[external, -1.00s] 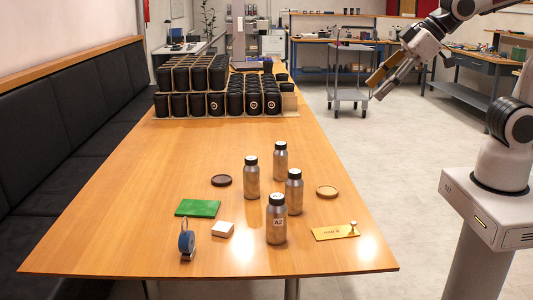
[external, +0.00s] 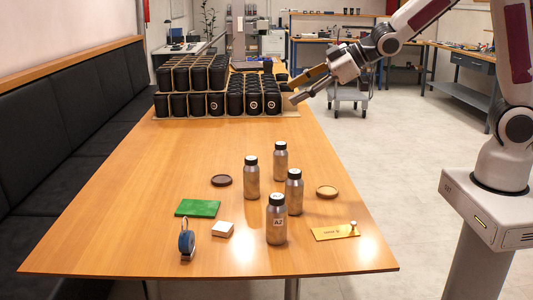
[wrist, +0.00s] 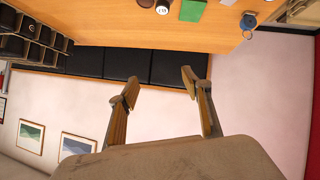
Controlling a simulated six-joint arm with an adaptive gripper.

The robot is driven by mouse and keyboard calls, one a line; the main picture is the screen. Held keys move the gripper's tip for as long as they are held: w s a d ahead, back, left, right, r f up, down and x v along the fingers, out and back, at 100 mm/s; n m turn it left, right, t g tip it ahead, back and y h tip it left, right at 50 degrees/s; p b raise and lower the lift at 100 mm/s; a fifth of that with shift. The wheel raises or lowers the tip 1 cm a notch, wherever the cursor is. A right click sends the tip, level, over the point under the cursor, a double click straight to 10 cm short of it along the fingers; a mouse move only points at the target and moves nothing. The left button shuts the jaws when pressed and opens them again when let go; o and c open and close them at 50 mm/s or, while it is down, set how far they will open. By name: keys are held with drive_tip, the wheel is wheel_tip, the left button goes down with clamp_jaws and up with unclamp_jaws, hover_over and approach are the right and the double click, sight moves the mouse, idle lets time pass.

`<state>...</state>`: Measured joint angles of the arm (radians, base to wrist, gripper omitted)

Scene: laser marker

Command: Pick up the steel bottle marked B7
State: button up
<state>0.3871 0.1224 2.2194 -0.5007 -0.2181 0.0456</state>
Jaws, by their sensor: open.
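Several steel bottles with black caps stand upright on the wooden table (external: 140,220) in the external view. The front bottle (external: 276,225) has a label that seems to read A2. The others are a left bottle (external: 251,180), a back bottle (external: 280,163) and a right bottle (external: 294,196); I cannot read B7 on any of them. My gripper (external: 291,92) is open and empty, high beyond the bottles near the black cups.
Rows of black cups (external: 205,88) fill the table's far end. The table's left side is clear.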

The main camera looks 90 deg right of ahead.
drive_tip(key=w+d+f+t+y, duration=0.1)
drive_tip(key=w+d+f, duration=0.3)
drive_tip(key=w+f, duration=0.1)
drive_tip(key=n+t+y, duration=0.1)
drive_tip(key=t+y, duration=0.4)
drive_tip(key=y, duration=0.1)
approach(251, 162)
drive_tip(key=shift+s+d+f, duration=0.35)
drive_tip(key=shift+s+d, duration=0.1)
drive_tip(key=shift+d, duration=0.2)
drive_tip(key=shift+s+d+f, duration=0.35)
drive_tip(key=shift+s+d, duration=0.15)
drive_tip(key=shift+d, duration=0.15)
drive_tip(key=shift+x, duration=3)
drive_tip(key=shift+r, duration=0.15)
drive_tip(key=shift+x, duration=3)
drive_tip(key=shift+r, duration=0.15)
